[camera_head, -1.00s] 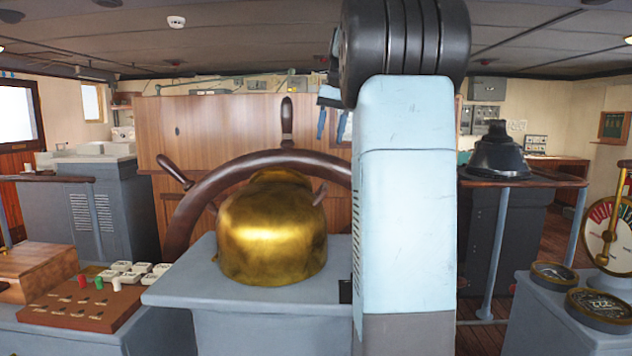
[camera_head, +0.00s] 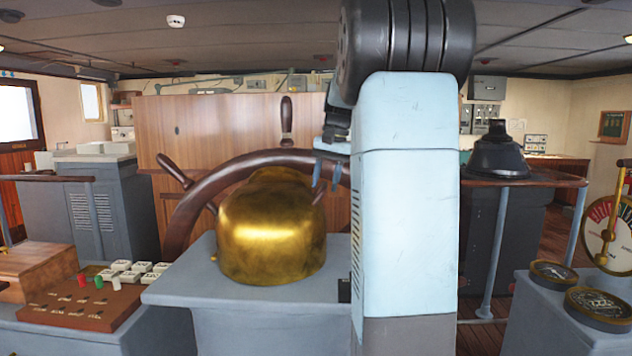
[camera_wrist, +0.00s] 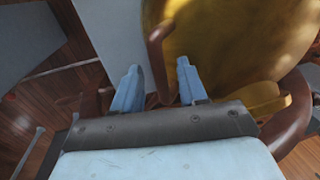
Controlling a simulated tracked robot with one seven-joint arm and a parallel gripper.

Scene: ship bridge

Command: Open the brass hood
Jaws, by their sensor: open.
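The brass hood (camera_head: 270,235) is a rounded golden dome on a grey pedestal (camera_head: 245,290), in the middle of the head view. It looks closed. In the wrist view the hood (camera_wrist: 235,40) fills the upper right. A thin brown handle (camera_wrist: 158,50) curves out at the hood's side there; in the head view the handle (camera_head: 319,194) shows at its upper right. My gripper (camera_head: 325,175) is open and empty, above and right of the hood. In the wrist view its blue fingers (camera_wrist: 158,78) are apart, with the handle between them in the picture; I cannot tell the depth.
A large wooden steering wheel (camera_head: 225,170) stands right behind the hood. A console with buttons (camera_head: 90,300) is at the left. A black binnacle-like cap (camera_head: 497,155) and round gauges (camera_head: 600,308) are at the right.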

